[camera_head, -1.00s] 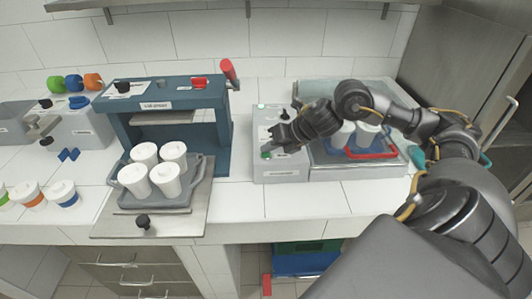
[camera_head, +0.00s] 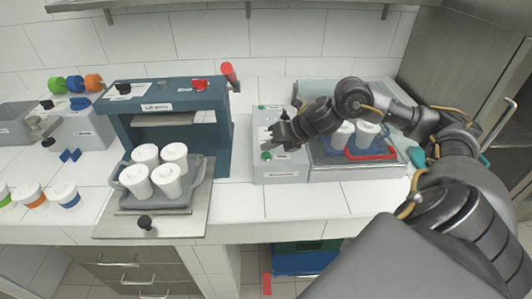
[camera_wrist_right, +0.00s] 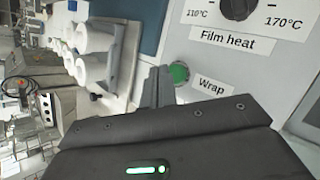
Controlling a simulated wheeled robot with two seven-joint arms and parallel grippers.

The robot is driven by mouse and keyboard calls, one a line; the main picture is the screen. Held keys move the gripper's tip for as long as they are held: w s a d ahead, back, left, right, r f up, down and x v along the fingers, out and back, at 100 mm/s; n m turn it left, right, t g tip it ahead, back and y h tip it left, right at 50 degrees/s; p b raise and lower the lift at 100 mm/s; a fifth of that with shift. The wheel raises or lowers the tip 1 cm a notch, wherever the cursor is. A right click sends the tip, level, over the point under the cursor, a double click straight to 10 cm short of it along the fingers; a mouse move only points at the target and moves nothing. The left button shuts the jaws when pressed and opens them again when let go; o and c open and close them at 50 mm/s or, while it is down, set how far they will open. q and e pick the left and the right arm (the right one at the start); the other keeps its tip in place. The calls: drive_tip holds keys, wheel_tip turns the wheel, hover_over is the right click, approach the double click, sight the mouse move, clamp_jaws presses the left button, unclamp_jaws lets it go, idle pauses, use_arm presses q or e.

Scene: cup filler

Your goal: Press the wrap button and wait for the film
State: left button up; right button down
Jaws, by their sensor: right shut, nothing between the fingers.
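The wrap button (camera_head: 266,156) is a green round button on the front of the grey film-machine box (camera_head: 280,172). In the right wrist view the green button (camera_wrist_right: 179,74) sits beside a label reading "Wrap" (camera_wrist_right: 211,86). My right gripper (camera_head: 271,146) is shut and empty, its tips right at the button. In the wrist view the shut fingers (camera_wrist_right: 158,86) overlap the button's edge; I cannot tell whether they touch it. White cups (camera_head: 366,136) stand in a blue tray with a red handle (camera_head: 372,155) on the machine, partly hidden by my right arm. My left gripper is not in view.
A blue lid press (camera_head: 172,108) stands to the left, with several white cups on a grey tray (camera_head: 200,190) before it. The counter front is clear.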

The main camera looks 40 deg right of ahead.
sight(270, 155)
wheel_tip(270, 155, up, 6)
drive_tip(key=p, duration=0.4)
drive_tip(key=shift+p, duration=0.4)
idle(0.6)
